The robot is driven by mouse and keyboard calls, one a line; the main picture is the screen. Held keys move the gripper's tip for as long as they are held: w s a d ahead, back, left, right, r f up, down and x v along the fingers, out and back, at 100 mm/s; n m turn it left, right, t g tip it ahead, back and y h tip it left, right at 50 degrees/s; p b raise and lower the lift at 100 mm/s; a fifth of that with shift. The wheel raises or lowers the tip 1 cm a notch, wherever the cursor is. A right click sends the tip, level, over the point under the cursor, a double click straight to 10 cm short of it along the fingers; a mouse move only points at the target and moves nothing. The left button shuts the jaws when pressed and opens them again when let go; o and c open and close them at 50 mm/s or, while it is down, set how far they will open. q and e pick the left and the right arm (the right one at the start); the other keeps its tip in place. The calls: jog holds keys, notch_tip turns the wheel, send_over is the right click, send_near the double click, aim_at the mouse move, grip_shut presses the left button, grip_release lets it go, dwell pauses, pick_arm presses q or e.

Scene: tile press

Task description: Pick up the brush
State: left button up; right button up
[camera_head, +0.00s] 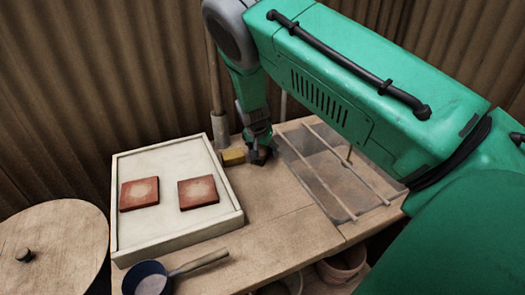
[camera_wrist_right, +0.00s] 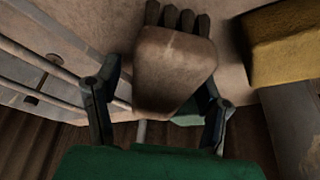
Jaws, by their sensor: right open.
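The brush (camera_wrist_right: 172,70) shows in the right wrist view as a worn brown block with several dark bristle tufts at its far end. My right gripper (camera_wrist_right: 158,82) is open, with one finger on each side of the brush; whether either finger touches it I cannot tell. In the head view my right gripper (camera_head: 262,148) is low at the back of the table, just right of a yellow block. The brush cannot be made out there, hidden by or blending with the dark gripper. My left gripper is not in view.
The yellow block (camera_head: 233,156) lies close beside the gripper. A pale tray (camera_head: 180,234) holds two red tiles (camera_head: 139,193). A grey panel with wooden rods (camera_head: 318,176) lies right. A dark pan (camera_head: 150,281) is in front; a round lid (camera_head: 55,245) stands left. The table's middle is clear.

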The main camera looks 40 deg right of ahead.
jog(key=shift+a+f, duration=0.1)
jog(key=shift+f, duration=0.1)
dwell(0.3)
jog(key=shift+c, duration=0.4)
jog(key=c, duration=1.3)
notch_tip(320, 180, up, 10)
jog(key=shift+r+p, duration=0.25)
jog(key=shift+p, duration=0.3)
jog(key=shift+o, duration=1)
